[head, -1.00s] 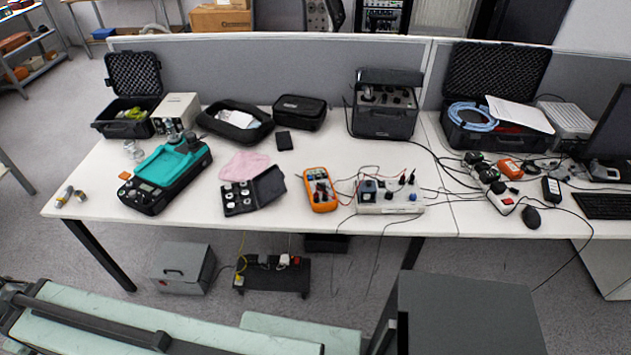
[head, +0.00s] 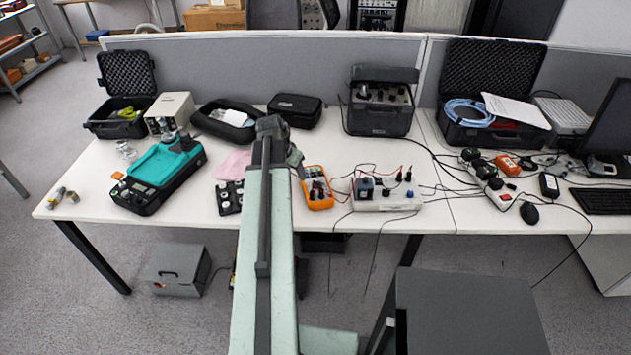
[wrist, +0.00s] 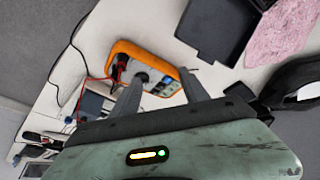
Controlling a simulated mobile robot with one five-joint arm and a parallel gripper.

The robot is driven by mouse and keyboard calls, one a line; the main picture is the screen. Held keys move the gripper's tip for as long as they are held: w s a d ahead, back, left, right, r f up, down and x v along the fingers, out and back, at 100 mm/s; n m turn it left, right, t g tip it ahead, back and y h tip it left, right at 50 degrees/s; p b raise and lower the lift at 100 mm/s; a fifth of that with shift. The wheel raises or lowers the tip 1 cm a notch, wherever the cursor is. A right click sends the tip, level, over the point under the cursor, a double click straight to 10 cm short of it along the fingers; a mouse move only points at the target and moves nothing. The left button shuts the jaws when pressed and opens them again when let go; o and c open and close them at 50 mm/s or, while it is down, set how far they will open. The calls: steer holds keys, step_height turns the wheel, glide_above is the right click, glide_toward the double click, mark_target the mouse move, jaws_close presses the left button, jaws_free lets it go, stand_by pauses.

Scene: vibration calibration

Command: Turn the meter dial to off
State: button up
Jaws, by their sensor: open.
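The orange meter (head: 318,188) lies on the white table, right of my arm in the head view. It also shows in the wrist view (wrist: 122,47), with red and black leads plugged into one end. A dark round dial (wrist: 141,78) sits on its face, close to the tip of my left finger in the wrist view. My gripper (wrist: 162,76) is open, its two fingers apart and pointing at the meter. In the head view my gripper (head: 297,166) is small, just left of the meter's top. I cannot tell whether a finger touches the meter.
A white socket box (head: 385,197) with wires stands right of the meter. A black case of weights (head: 223,199) is partly hidden behind my arm, near a pink cloth (head: 233,165). A teal-topped instrument (head: 160,172) is further left. A grey partition (head: 215,62) runs behind.

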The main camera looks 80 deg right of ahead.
steer(key=m, duration=0.1)
glide_toward(317, 182)
steer(key=b+x, duration=0.7)
steer(key=x, duration=0.2)
steer(key=shift+w, duration=0.1)
steer(key=shift+r, duration=0.15)
steer(key=shift+c, duration=0.3)
